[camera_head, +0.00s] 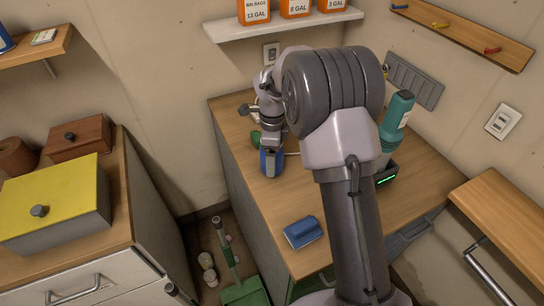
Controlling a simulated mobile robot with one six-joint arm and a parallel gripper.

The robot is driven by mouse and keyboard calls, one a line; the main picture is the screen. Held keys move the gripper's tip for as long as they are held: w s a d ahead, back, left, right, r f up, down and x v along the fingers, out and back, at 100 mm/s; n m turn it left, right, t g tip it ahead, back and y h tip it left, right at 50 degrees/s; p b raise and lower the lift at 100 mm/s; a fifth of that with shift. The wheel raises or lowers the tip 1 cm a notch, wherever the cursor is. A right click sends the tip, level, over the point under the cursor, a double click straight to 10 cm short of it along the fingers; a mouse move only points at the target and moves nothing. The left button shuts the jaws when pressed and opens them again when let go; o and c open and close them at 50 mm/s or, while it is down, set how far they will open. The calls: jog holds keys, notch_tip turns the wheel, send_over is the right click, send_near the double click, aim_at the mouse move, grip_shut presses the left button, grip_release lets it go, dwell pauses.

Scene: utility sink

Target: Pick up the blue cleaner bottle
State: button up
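The blue cleaner bottle (271,162) stands upright on the wooden counter, left of the thick part of my arm. My gripper (270,146) is at the bottle's upper part and hides much of its top. The fingers are small and overlap the bottle, so I cannot tell whether they are closed on it. A small green part (256,138) shows just left of the gripper; I cannot tell whether it belongs to the bottle.
A blue block-like item (305,232) lies near the counter's front. A teal device (396,120) stands right of my arm, above a dark base with a green light (388,177). A green dustpan (245,293) is on the floor. A white shelf (285,24) holds orange-labelled boxes.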

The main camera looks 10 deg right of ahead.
grip_shut()
jog(key=shift+r, duration=0.15)
